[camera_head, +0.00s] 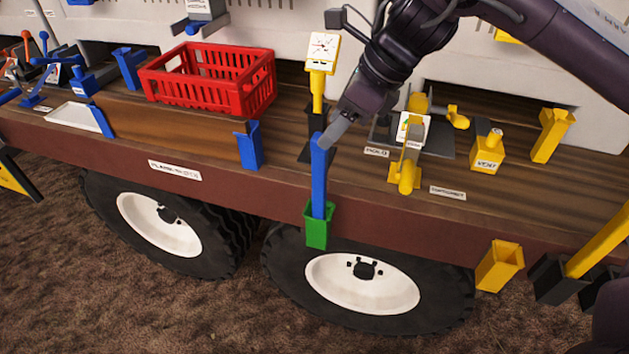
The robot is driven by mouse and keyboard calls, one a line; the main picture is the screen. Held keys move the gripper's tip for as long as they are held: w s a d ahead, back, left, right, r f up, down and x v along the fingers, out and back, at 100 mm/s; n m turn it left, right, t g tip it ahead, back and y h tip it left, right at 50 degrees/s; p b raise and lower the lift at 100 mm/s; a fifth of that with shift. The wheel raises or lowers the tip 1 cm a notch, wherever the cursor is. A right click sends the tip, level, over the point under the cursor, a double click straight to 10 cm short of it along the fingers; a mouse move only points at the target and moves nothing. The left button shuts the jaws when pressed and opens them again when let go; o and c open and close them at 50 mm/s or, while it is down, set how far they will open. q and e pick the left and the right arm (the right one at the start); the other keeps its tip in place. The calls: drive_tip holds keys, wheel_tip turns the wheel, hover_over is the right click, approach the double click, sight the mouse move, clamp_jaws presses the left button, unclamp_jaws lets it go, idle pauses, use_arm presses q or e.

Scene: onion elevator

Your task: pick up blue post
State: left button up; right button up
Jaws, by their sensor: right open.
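A long blue post (318,185) stands upright, with its lower end in a green holder (317,230) on the cart's front edge. My right gripper (327,139) comes down from the upper right, and its grey finger is at the top end of the post. The gripper is open; I cannot tell whether it touches the post or whether the post's top lies between the fingers. Only one finger shows clearly. My left gripper is not in view.
A red crate (212,80) stands on the wooden cart bed at the left. A yellow post with a dial (321,65) stands behind the gripper. Yellow fittings (487,152) are to the right. A yellow holder (499,268) sits on the front edge. Space before the cart is free.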

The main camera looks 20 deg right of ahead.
sight(315, 147)
drive_tip(key=p+x, duration=0.2)
drive_tip(key=x, duration=0.1)
drive_tip(key=shift+w+a+f, duration=0.15)
drive_tip(key=shift+a+f, duration=0.05)
drive_tip(key=shift+f, duration=0.05)
drive_tip(key=x, duration=0.1)
drive_tip(key=p+x, duration=0.1)
drive_tip(key=x, duration=0.1)
drive_tip(key=shift+w+d+f, duration=0.1)
drive_tip(key=shift+w+f, duration=0.15)
drive_tip(key=shift+f, duration=0.15)
drive_tip(key=c, duration=0.9)
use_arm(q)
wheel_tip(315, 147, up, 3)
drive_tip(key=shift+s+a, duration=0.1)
use_arm(e)
clamp_jaws()
